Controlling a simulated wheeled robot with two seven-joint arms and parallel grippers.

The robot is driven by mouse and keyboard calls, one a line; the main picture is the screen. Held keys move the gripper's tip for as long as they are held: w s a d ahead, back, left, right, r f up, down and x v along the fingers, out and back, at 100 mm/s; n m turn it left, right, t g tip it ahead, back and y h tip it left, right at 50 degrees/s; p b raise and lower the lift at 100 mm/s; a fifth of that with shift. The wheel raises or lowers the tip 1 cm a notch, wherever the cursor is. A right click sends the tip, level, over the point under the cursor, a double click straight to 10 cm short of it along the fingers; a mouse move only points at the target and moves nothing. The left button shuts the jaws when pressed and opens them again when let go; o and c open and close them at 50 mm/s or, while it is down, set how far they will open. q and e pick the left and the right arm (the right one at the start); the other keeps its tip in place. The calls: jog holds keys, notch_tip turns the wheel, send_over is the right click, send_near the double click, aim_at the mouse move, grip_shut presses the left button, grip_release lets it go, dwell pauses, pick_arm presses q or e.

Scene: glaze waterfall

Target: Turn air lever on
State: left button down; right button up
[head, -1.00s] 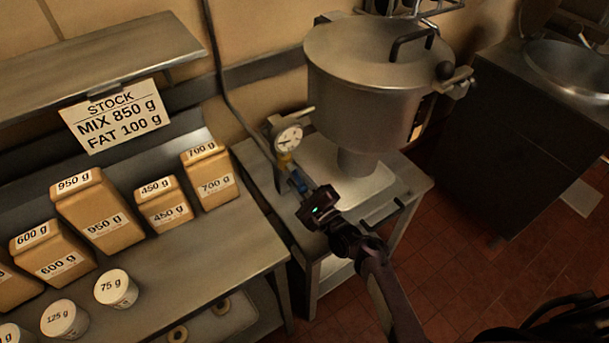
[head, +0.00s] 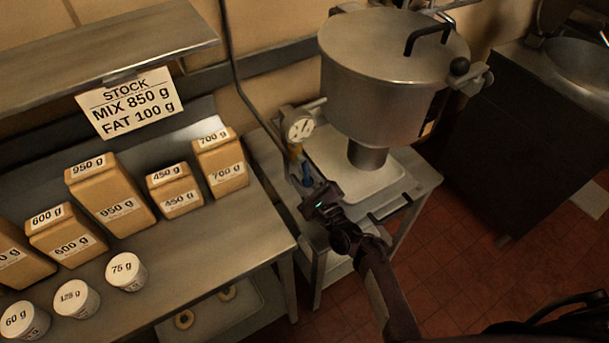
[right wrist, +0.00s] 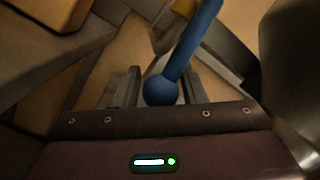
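The blue air lever (head: 307,174) sits below a round pressure gauge (head: 299,127) and a yellow fitting at the left side of the steel hopper stand. In the right wrist view the lever is a blue rod ending in a ball knob (right wrist: 160,89). My right gripper (head: 314,188) is at the lever's near end. Its fingers (right wrist: 160,86) stand apart on either side of the knob, with a narrow gap visible beside it. Whether either finger touches the knob I cannot tell. My left gripper is not in view.
A lidded steel hopper (head: 385,85) stands on the stand (head: 425,180) just right of the lever. A bench (head: 205,245) with labelled boxes and tubs is at left. A thin hose (head: 236,85) runs down the wall. Tiled floor (head: 465,240) lies open at right.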

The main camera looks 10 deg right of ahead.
jog(key=shift+o, duration=1)
jog(key=b+v, duration=0.1)
jog(key=v, duration=0.6)
jog(key=shift+s+d, duration=0.15)
jog(key=shift+s, duration=0.2)
jog(key=shift+f, duration=0.1)
jog(key=shift+c, duration=0.2)
